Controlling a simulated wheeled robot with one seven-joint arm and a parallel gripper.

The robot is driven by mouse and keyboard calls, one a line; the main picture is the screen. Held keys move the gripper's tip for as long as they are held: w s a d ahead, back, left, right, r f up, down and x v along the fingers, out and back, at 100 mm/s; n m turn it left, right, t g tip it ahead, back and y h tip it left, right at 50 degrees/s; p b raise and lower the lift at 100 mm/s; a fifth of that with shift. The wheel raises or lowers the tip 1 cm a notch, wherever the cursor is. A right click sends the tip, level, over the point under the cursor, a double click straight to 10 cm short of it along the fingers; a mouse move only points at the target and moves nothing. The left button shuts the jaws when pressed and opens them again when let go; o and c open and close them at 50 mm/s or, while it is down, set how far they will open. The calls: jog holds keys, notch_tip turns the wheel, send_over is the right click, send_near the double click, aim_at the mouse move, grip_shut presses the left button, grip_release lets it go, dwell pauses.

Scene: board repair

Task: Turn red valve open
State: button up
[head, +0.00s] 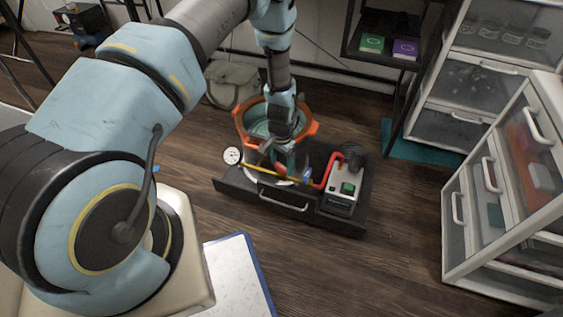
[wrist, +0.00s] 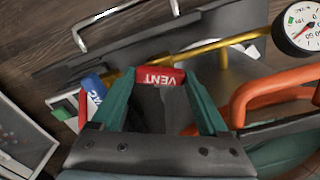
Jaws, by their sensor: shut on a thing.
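The red valve handle (wrist: 161,78), marked VENT, lies between the fingertips of my gripper (wrist: 160,90) in the wrist view. The two green fingers are shut on it, one on each side. A blue valve handle (wrist: 93,84) is just left of the left finger, partly hidden by it. Both valves are by a brass pipe (wrist: 198,52). In the head view my gripper (head: 290,158) reaches down at the front of an orange-rimmed pot (head: 243,116), and the red handle is too small and covered to make out clearly there.
A pressure gauge (wrist: 299,27) sits at the pipe's end. An orange clamp handle (wrist: 270,86) is close to the right finger. A pump (head: 342,196) with a red hose (head: 330,169) shares the black tray (head: 233,187). White drawers (head: 483,205) stand right; bare floor lies between.

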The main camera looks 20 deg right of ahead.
jog(key=n+p, duration=0.1)
jog(key=n, duration=0.3)
jog(key=shift+n, duration=0.3)
dwell(0.5)
jog(key=o, duration=1.2)
jog(key=shift+o, duration=0.2)
